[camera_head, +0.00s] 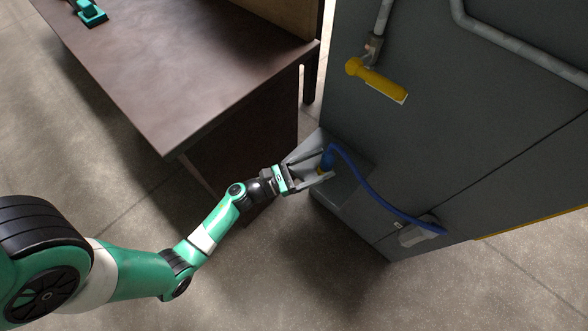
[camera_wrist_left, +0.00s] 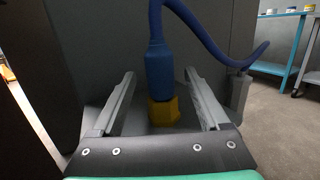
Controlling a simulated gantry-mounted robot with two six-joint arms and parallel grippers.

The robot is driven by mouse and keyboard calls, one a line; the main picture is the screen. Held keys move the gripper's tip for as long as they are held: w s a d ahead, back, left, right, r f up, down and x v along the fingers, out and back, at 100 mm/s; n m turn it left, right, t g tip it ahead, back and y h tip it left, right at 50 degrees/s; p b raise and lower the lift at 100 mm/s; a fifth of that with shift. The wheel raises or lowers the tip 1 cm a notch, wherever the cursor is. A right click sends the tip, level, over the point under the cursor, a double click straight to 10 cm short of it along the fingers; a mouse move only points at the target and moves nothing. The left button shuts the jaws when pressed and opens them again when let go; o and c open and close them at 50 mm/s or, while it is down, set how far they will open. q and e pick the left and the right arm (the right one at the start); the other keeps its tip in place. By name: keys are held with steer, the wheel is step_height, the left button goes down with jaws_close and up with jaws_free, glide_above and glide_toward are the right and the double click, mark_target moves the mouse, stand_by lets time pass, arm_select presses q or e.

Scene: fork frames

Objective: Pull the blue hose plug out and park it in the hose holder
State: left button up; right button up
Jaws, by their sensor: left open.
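The blue hose plug (camera_wrist_left: 159,72) stands upright above a yellow fitting (camera_wrist_left: 164,111) in the left wrist view. In the head view the plug (camera_head: 327,158) is at the front of the grey cabinet, with the blue hose (camera_head: 372,194) looping from its top down to the right. My left gripper (camera_head: 322,167) is open, with its fingers reaching toward the plug. In the left wrist view its two fingers (camera_wrist_left: 160,92) lie on either side of the plug and fitting, with gaps to both. The hose's far end meets a grey holder-like part (camera_head: 416,234) on the cabinet.
The grey cabinet (camera_head: 455,110) fills the right side. A yellow-handled lever (camera_head: 378,80) and grey pipes are above the plug. Open floor (camera_head: 270,285) lies in front.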

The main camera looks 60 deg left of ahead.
arm_select(q)
steer(key=s+a+f+p, duration=0.1)
steer(key=s+p, duration=0.1)
steer(key=s, duration=0.9)
steer(key=shift+a+f, duration=0.2)
steer(key=shift+f, duration=0.05)
steer(key=shift+w, duration=0.1)
